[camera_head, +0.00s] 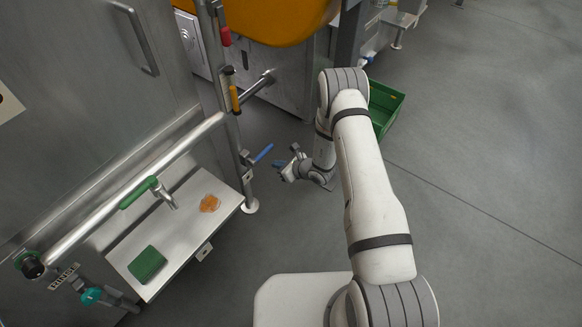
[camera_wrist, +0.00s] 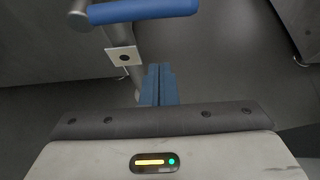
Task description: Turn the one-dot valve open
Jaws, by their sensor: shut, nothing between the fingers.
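The one-dot valve has a blue lever (camera_head: 263,152) on the upright pipe, right of the steel cabinet. In the wrist view the blue lever (camera_wrist: 143,10) lies nearly level across the top, and a pale plate with one black dot (camera_wrist: 124,57) sits just below it. My gripper (camera_head: 278,164) is to the right of the lever, with a small gap between them. In the wrist view its blue fingers (camera_wrist: 158,72) are together and empty, below the lever and apart from it. The valve body is partly cut off by the top edge there.
A red handle (camera_head: 225,36) and an orange handle (camera_head: 235,98) are higher on the pipework. A green lever (camera_head: 138,193) is on the long rail. A steel shelf (camera_head: 185,222) holds a green pad and an orange piece. A green crate (camera_head: 387,105) stands behind my arm. The right floor is clear.

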